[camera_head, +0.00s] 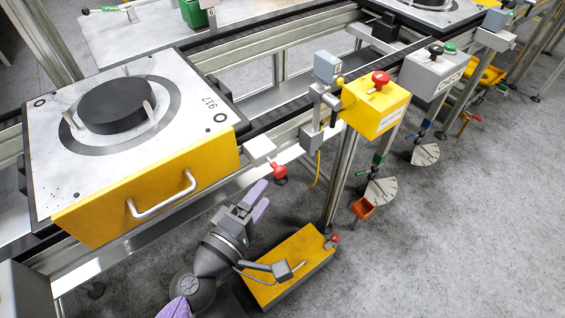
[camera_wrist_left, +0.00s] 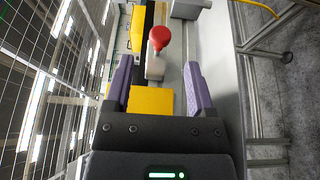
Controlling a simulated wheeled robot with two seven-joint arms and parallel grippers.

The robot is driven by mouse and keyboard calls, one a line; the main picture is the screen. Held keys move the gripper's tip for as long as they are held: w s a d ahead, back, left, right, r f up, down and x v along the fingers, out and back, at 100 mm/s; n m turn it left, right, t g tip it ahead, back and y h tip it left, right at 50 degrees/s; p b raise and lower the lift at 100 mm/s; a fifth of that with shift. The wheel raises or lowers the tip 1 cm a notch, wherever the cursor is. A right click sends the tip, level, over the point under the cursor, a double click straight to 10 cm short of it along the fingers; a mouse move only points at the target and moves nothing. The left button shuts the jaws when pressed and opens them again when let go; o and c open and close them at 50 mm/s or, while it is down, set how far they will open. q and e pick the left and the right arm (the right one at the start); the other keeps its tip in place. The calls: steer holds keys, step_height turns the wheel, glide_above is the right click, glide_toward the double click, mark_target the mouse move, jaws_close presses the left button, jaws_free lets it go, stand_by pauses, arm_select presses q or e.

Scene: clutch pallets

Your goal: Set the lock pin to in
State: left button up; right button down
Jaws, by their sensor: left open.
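The lock pin's red knob (camera_head: 279,172) sticks out from a pale bracket (camera_head: 260,148) on the conveyor's front rail, right of the pallet. My left gripper (camera_head: 257,199) is just below and to the left of the knob, its purple-padded fingers apart and empty. In the left wrist view the knob (camera_wrist_left: 159,37) is ahead, beyond the gap between the open fingers (camera_wrist_left: 159,66). Nothing visibly touches the knob. How far the pin is pushed in cannot be told. My right gripper is not in view.
The pallet (camera_head: 45,170), with a yellow front (camera_head: 150,195) and handle, sits left on the conveyor. A yellow control box (camera_head: 372,105) with a red button stands right of the knob. A low yellow box (camera_head: 295,262) is below my gripper. Floor at right is open.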

mark_target(280, 176)
arm_select(q)
steer(key=x, duration=0.5)
steer(key=shift+w+d, duration=0.15)
steer(key=shift+w, duration=0.2)
steer(key=shift+w+d, duration=0.3)
steer(key=shift+w, duration=0.2)
jaws_close()
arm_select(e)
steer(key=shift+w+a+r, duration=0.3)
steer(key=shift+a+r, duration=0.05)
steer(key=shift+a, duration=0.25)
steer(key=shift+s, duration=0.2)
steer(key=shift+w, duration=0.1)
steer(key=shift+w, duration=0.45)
